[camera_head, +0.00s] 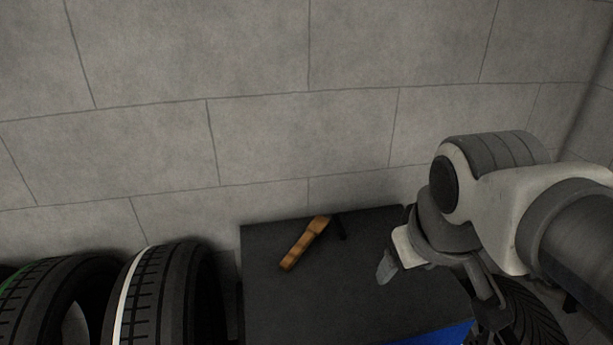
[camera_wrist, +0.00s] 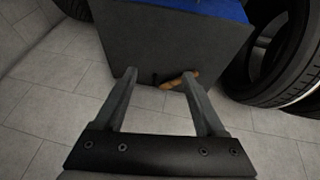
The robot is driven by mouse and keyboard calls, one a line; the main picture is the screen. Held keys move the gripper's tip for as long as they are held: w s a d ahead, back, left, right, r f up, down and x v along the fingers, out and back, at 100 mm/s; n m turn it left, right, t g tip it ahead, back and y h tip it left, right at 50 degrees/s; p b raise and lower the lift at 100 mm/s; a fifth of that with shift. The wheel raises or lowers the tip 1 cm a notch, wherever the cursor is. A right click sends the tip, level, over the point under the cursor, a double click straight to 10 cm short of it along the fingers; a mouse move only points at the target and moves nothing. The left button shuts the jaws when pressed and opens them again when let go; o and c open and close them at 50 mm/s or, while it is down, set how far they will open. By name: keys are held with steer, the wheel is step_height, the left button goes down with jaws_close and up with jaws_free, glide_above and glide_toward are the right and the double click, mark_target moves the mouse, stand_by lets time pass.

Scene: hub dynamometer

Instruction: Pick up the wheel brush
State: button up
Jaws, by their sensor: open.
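The wheel brush (camera_head: 305,243) has an orange-brown handle and a dark head. It lies on the dark top of a blue-sided cabinet (camera_head: 270,300), near the edge by the wall. The brush also shows in the wrist view (camera_wrist: 178,81), partly behind the right finger. My gripper (camera_head: 436,281) is to the right of the brush in the head view, apart from it. In the wrist view my gripper (camera_wrist: 160,82) has its two fingers spread, with nothing held between them.
Upright tires (camera_head: 150,300) stand left of the cabinet in the head view. Another tire (camera_head: 525,315) is at its right. A grey block wall (camera_head: 300,140) rises behind. The rest of the visible cabinet top is clear.

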steer(key=w+a+n+h, duration=0.1)
steer(key=w+a+n, duration=0.1)
steer(key=w+n, duration=0.55)
steer(key=n+g+b, duration=0.2)
steer(key=n+b, duration=0.1)
steer(key=n, duration=1.6)
glide_above(303, 241)
steer(key=s+a, duration=0.4)
steer(key=s, duration=0.2)
step_height(303, 241, down, 16)
steer(key=shift+h, duration=0.4)
steer(key=x, duration=0.7)
steer(key=w+x, duration=0.1)
steer(key=x, duration=0.3)
steer(key=shift+r, duration=0.2)
steer(key=f, duration=0.1)
steer(key=w+d+f, duration=0.1)
steer(key=f, duration=0.1)
steer(key=shift+w+d+f, duration=0.2)
steer(key=shift+w+d, duration=0.05)
steer(key=shift+w, duration=0.15)
steer(key=shift+w+d+f, duration=0.15)
steer(key=shift+w+f, duration=0.1)
steer(key=shift+f, duration=0.35)
steer(key=shift+f, duration=0.2)
jaws_close()
